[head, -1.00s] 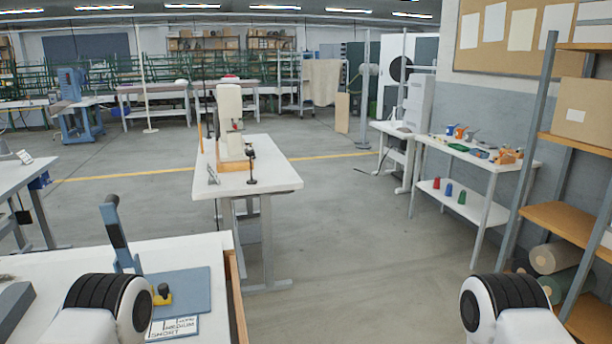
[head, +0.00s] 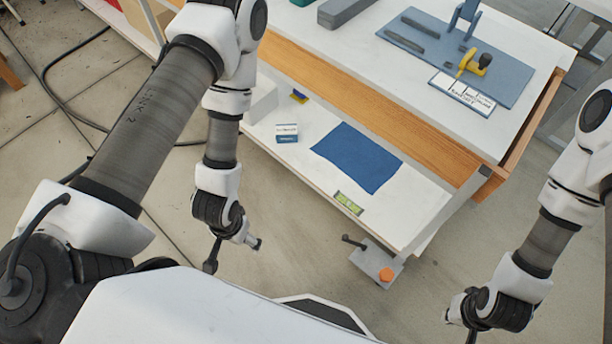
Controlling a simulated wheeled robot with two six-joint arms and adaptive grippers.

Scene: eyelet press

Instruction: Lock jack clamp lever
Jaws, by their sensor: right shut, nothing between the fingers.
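A small grey metal unit (head: 376,266) with a black-knobbed lever (head: 354,242) and an orange knob (head: 386,274) sits low at the near corner of the bench; I cannot tell for certain that it is the jack clamp. My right gripper (head: 468,326) is at the bottom right, apart from this unit, shut and empty, and partly cut off by the picture's edge. My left gripper (head: 234,250) hangs to the left of the unit, pointing down and touching nothing. Its finger opening is unclear.
The bench (head: 385,85) bears a blue-grey plate (head: 435,45) with a yellow clamp-like part (head: 470,66) and a label card (head: 461,95). Its lower shelf (head: 285,155) holds a blue cloth (head: 356,157), a small box (head: 287,132) and a green level (head: 348,202). A cable lies on the floor at left.

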